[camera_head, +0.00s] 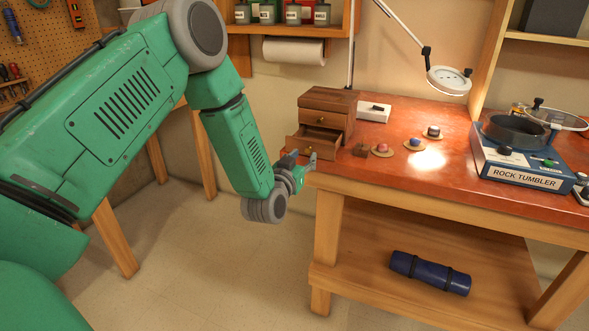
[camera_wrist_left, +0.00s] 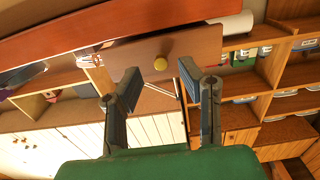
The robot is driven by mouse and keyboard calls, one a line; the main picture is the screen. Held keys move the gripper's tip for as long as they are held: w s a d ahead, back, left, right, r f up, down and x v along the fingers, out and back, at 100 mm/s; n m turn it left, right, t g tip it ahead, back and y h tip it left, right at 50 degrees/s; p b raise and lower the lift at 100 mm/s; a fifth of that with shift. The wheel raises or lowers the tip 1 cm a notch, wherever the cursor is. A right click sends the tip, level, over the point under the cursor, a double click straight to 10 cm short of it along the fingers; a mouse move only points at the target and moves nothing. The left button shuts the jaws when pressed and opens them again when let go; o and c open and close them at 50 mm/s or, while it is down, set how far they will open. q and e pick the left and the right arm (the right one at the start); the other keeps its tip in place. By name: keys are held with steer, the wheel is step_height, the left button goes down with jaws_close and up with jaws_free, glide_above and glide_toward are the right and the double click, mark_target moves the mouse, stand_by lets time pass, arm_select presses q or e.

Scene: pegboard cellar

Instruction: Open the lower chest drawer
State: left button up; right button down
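The small wooden chest (camera_head: 330,98) stands at the left end of the red-topped workbench. Its lower drawer (camera_head: 318,141) is pulled out, with its inside showing; the upper drawer looks closed. My left gripper (camera_head: 301,160) is just off the bench's left edge, in front of and a little below the lower drawer. In the left wrist view its two fingers (camera_wrist_left: 159,72) are spread apart. The fingers look clear of the knob. My right gripper is out of view.
The rock tumbler (camera_head: 520,165) stands farther right. A lamp (camera_head: 448,80) hangs above. The floor left of the bench is free.

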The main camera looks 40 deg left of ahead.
arm_select(q)
steer(key=v, duration=0.9)
steer(key=shift+s, duration=0.15)
